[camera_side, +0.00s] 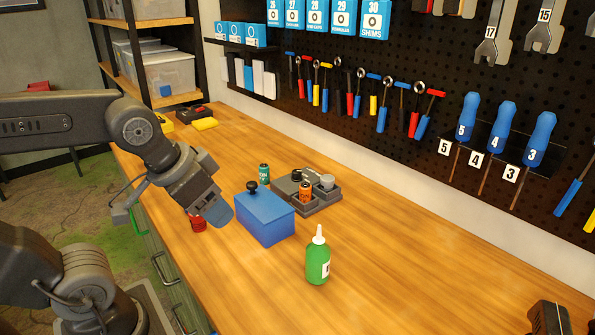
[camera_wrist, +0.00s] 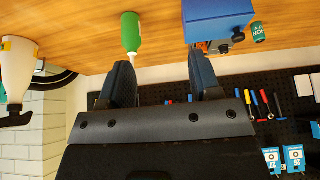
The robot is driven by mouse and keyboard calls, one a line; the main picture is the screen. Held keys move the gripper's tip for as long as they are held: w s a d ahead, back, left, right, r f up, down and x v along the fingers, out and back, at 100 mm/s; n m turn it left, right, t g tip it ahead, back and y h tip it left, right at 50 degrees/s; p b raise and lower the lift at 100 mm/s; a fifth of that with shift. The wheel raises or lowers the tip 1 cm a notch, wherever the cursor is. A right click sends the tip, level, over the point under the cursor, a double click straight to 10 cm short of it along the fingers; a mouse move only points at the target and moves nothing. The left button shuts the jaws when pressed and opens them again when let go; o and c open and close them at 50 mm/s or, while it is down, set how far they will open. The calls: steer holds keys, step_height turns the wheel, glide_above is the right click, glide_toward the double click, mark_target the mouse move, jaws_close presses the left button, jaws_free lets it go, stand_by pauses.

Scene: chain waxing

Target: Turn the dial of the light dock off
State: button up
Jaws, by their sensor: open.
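The light dock (camera_side: 318,207) is a dark grey tray on the bench behind the blue box. It holds an orange cylinder (camera_side: 305,192), a light grey round piece (camera_side: 327,181) and a black knob-like part. I cannot tell which part is the dial. In the wrist view, the dock shows only in part beside the blue box. My gripper (camera_side: 219,214) is left of the blue box, above the bench and apart from the dock. In the wrist view, its two fingers (camera_wrist: 161,82) are spread with nothing between them. The dock's front is partly hidden by the box.
The blue box (camera_side: 265,221) with a black knob stands between my gripper and the dock. A green bottle (camera_side: 318,262) stands in front. A teal can (camera_side: 264,173) is beside the dock, and a red item (camera_side: 197,223) is by my gripper. The right bench is mostly clear.

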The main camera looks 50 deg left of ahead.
steer(key=w+a+r+g, duration=0.1)
steer(key=w+a+r, duration=0.1)
steer(key=w+r, duration=0.45)
steer(key=g, duration=0.5)
glide_above(297, 171)
step_height(297, 171, down, 7)
step_height(297, 171, down, 14)
steer(key=shift+a+r, duration=0.1)
steer(key=shift+r, duration=0.15)
steer(key=c, duration=0.9)
